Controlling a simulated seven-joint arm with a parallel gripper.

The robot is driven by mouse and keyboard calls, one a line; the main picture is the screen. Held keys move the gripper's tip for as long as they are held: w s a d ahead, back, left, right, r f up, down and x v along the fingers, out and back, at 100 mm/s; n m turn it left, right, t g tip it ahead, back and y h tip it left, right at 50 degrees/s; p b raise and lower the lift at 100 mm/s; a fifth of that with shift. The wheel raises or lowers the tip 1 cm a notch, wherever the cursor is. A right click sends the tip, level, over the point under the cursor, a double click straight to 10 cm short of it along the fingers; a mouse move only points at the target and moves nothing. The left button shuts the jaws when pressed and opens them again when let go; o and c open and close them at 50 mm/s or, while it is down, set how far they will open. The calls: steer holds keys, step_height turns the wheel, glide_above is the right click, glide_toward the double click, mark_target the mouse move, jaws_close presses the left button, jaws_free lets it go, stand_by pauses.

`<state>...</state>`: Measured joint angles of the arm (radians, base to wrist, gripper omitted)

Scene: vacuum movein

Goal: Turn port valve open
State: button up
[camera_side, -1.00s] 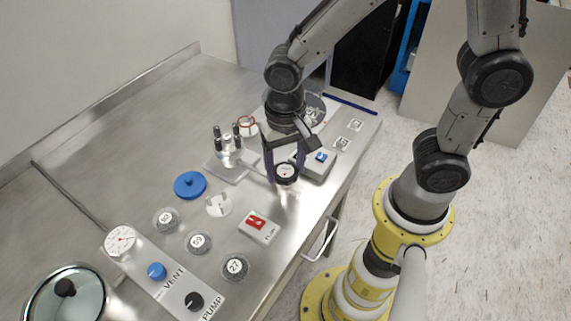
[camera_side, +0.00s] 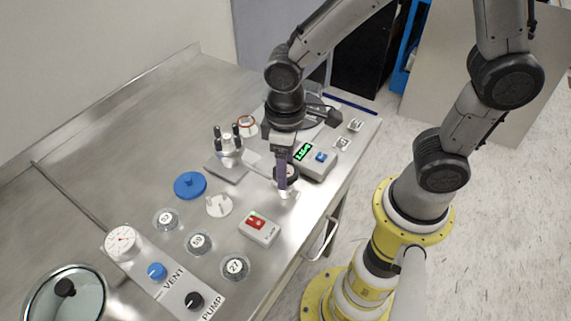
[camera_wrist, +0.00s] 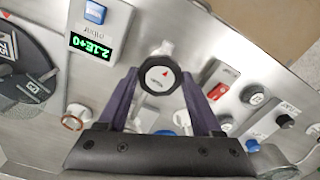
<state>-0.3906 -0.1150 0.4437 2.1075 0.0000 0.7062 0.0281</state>
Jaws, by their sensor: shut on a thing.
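The port valve has a round black knob (camera_wrist: 160,77) with a white face and a red triangle mark. It stands near the front edge of the bench, mostly hidden behind a finger in the side view (camera_side: 294,172). In the wrist view the red mark points up and slightly right. My gripper (camera_wrist: 160,88) is shut on the knob, with one dark purple finger against each side. In the side view my gripper (camera_side: 286,178) points straight down over the valve.
A gauge box (camera_side: 318,158) with a lit green display and blue button stands close behind the valve. A red-switch box (camera_side: 259,229) sits in front. A clamp fixture (camera_side: 229,145), blue disc (camera_side: 190,185) and several round numbered pieces lie to the left. The VENT/PUMP panel (camera_side: 170,284) is nearer.

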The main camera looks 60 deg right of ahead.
steer(key=n, duration=0.4)
steer(key=shift+r+n, duration=0.1)
steer(key=shift+n, duration=0.2)
steer(key=n, duration=0.4)
steer(key=shift+n, duration=0.3)
steer(key=n, duration=0.4)
steer(key=shift+n, duration=2.4)
steer(key=o, duration=1.4)
steer(key=shift+c, duration=0.2)
step_height(320, 180, up, 14)
